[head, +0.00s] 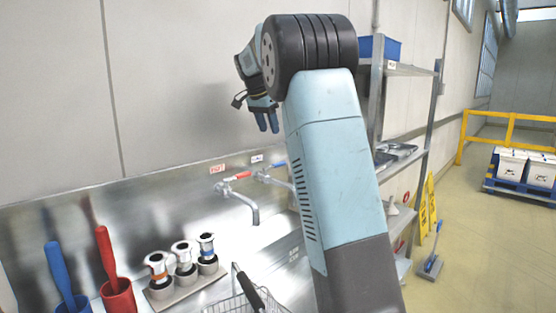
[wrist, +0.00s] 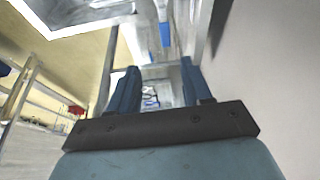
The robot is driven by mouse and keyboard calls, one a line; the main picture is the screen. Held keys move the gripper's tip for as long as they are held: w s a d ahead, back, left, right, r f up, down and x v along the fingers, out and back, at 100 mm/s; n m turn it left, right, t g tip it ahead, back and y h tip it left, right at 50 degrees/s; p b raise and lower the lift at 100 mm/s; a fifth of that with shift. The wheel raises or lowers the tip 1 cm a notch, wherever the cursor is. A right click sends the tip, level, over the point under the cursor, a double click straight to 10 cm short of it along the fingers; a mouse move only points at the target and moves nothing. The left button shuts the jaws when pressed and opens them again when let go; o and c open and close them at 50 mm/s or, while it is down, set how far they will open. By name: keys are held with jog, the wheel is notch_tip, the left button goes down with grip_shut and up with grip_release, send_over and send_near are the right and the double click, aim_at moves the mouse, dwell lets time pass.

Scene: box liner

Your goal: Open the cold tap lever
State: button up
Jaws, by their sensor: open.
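The cold tap's blue lever (head: 279,164) shows in the head view, on the wall side of the sink and partly hidden behind my arm. A blue-marked label (head: 257,158) is above it. The red-levered tap (head: 237,176) stands to its left, with a curved metal spout. My gripper (head: 267,121) hangs above the taps with its blue fingers pointing down, apart from both levers. In the wrist view the fingers (wrist: 157,88) are spread with nothing clearly between them. A small blue patch (wrist: 165,34) lies beyond; I cannot tell whether it is the lever.
A wire basket (head: 243,303) with a black handle is at the front of the steel sink. Several metal fittings (head: 183,258), a blue brush (head: 57,270) and a red brush (head: 106,256) stand left. A shelf rack (head: 432,110) is right of my arm.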

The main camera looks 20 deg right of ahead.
jog(key=w, duration=0.2)
send_near(277, 163)
jog(key=shift+m, duration=0.3)
jog(key=x, duration=0.5)
jog(key=d+x, duration=0.1)
jog(key=x, duration=0.2)
jog(key=shift+w, duration=0.2)
jog(key=shift+c, duration=0.2)
jog(key=shift+a+r, duration=0.1)
grip_shut()
